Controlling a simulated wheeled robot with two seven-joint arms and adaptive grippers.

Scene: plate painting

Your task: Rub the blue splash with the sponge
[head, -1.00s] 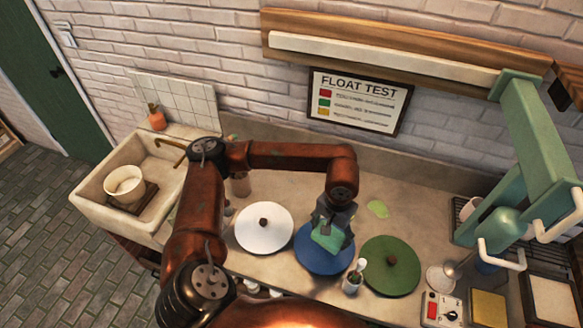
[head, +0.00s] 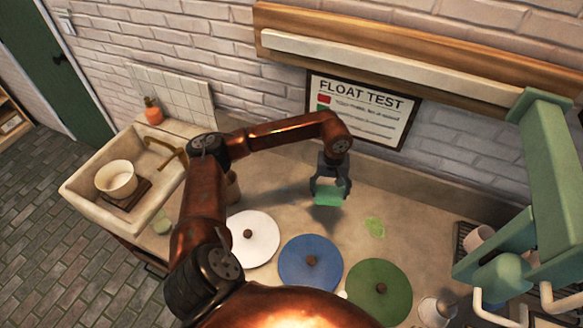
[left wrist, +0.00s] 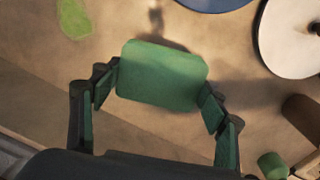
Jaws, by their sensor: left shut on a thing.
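My left gripper (head: 328,186) is shut on a green sponge (head: 328,197), held above the bare worktop behind the blue disc. In the left wrist view the sponge (left wrist: 160,75) sits between the two fingers of the left gripper (left wrist: 160,90). I cannot make out a clear blue splash; a faint bluish-grey smudge (head: 290,195) on the worktop left of the sponge may be a stain or shadow. A light green splash (head: 375,228) lies to the right of the sponge. It also shows in the left wrist view (left wrist: 73,18). My right gripper is not in view.
White (head: 252,238), blue (head: 300,275) and green (head: 370,300) discs with centre knobs lie in a row at the worktop's front. A sink (head: 85,195) with a bowl (head: 116,178) stands at left. A green press-like stand (head: 545,170) rises at right. The wall is close behind.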

